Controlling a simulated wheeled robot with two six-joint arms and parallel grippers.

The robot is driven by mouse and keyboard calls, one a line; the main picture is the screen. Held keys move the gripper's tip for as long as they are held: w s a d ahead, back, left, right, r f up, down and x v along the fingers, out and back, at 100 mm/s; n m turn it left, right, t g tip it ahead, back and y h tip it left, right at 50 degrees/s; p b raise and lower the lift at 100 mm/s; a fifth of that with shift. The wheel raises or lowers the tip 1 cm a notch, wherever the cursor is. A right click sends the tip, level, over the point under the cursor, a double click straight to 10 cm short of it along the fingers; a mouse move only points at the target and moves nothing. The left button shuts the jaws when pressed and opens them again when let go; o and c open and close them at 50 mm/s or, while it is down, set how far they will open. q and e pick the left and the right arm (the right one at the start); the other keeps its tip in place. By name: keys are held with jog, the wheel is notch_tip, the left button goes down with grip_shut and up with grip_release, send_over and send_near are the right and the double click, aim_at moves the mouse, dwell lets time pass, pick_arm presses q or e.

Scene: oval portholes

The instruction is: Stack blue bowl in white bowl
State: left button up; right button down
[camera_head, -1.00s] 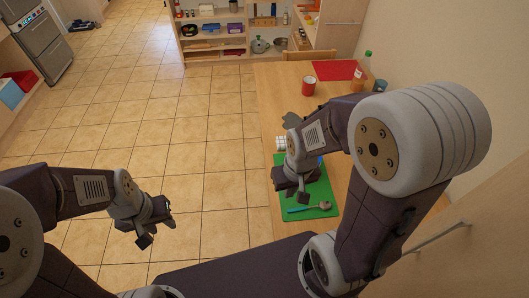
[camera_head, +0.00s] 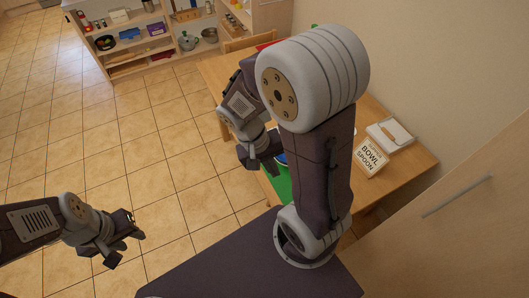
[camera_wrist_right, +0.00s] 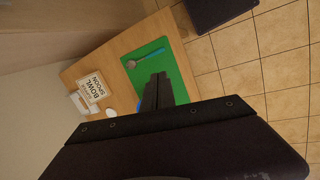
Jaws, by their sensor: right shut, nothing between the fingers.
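A blue thing (camera_head: 282,158), likely the blue bowl, shows only as a sliver behind my right arm. In the right wrist view a blue edge (camera_wrist_right: 141,104) shows beside the fingers; most of it is hidden. A small white round thing (camera_wrist_right: 110,112) lies near it; I cannot tell whether it is the white bowl. My right gripper (camera_head: 262,166) is shut and empty above the green mat; its closed fingers also show in the right wrist view (camera_wrist_right: 158,88). My left gripper (camera_head: 124,246) is open and empty over the floor, away from the table.
The green mat (camera_wrist_right: 180,85) lies on the wooden table (camera_head: 410,158) with a spoon (camera_wrist_right: 146,58) on it. A bowl-and-spoon sign (camera_head: 371,156) and a white box (camera_head: 390,134) stand towards the wall. Shelves (camera_head: 152,45) are at the back; the tiled floor is clear.

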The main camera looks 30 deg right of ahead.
jog(key=w+d+f+n+h+b, duration=0.1)
jog(key=w+d+f+h+b, duration=0.25)
jog(key=w+h+b, duration=0.2)
jog(key=w+d+f+h+b, duration=0.3)
jog(key=w+f+h+b, duration=0.1)
jog(key=w+h, duration=0.25)
jog(key=w+a+f+n+t+h+b, duration=0.1)
jog(key=w+a+f+n+t+b, duration=0.3)
jog(key=f, duration=0.3)
jog(key=w+a+f+n+t+h+b, duration=0.1)
jog(key=w+a+f+n+t+b, duration=0.15)
jog(key=a+f+t, duration=0.35)
jog(key=shift+g, duration=0.9)
jog(key=x, duration=0.6)
jog(key=s+p+x, duration=0.1)
jog(key=x, duration=0.2)
jog(key=shift+d+f, duration=0.25)
jog(key=shift+s+d+p, duration=0.5)
jog(key=shift+s+d, duration=0.45)
jog(key=shift+d, duration=0.3)
jog(key=shift+s+d, duration=0.3)
jog(key=shift+s, duration=0.2)
